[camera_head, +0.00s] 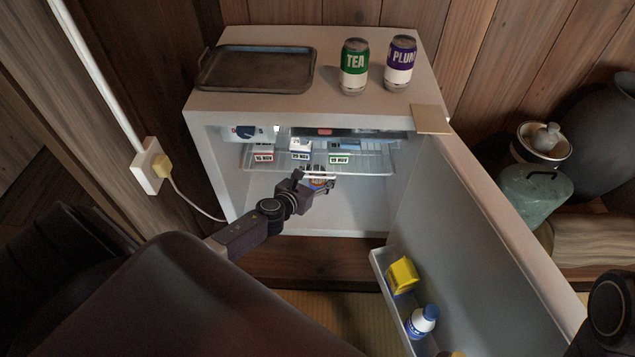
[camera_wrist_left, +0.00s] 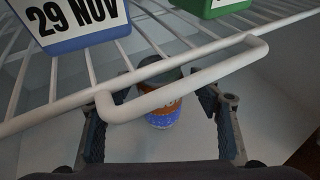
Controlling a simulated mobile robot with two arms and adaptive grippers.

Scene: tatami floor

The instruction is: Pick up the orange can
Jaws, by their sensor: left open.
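The orange can (camera_head: 317,182) is inside the open fridge, below the wire shelf, mostly hidden by my left gripper in the head view. In the left wrist view the can (camera_wrist_left: 163,112) shows an orange band above a blue patterned base. The shelf's front rail crosses in front of its upper part. My left gripper (camera_head: 317,181) reaches into the fridge. In the left wrist view its fingers (camera_wrist_left: 158,108) are open, one on each side of the can. I cannot tell whether either finger touches it. My right gripper is not in view.
The wire shelf (camera_head: 376,170) holds date-labelled boxes (camera_head: 300,146) close above my left gripper. The fridge door (camera_head: 480,235) stands open at right, with a yellow carton (camera_head: 402,275) and a bottle (camera_head: 422,320). Two cans (camera_head: 354,67) and a tray (camera_head: 257,69) are on top.

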